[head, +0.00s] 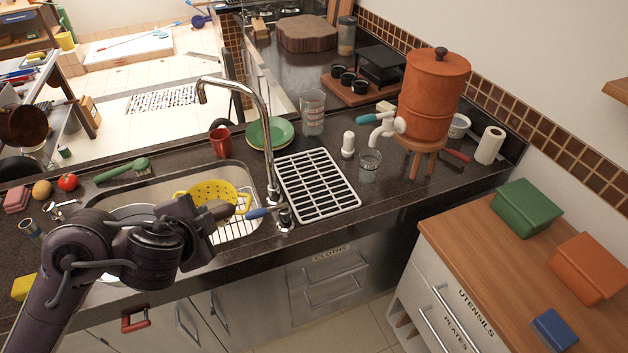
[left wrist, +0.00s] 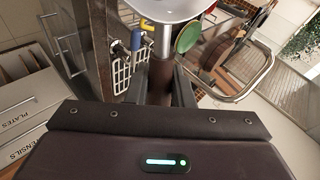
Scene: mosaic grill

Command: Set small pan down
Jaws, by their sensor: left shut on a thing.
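My left gripper (head: 205,215) is shut on the brown handle (head: 222,211) of the small pan, over the sink area. In the left wrist view the brown handle (left wrist: 160,80) stands between the fingers, and the pale metal pan (left wrist: 165,8) is at the top edge, cut off by the frame. In the head view a pale round rim (head: 130,212) behind my arm appears to be the pan; most of it is hidden. I cannot tell whether it touches anything. My right gripper is in neither view.
A yellow colander (head: 212,190) sits in the sink beside my gripper. The tap (head: 262,130) and its blue lever stand close on the right. Tomato (head: 67,182) and potato are at left.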

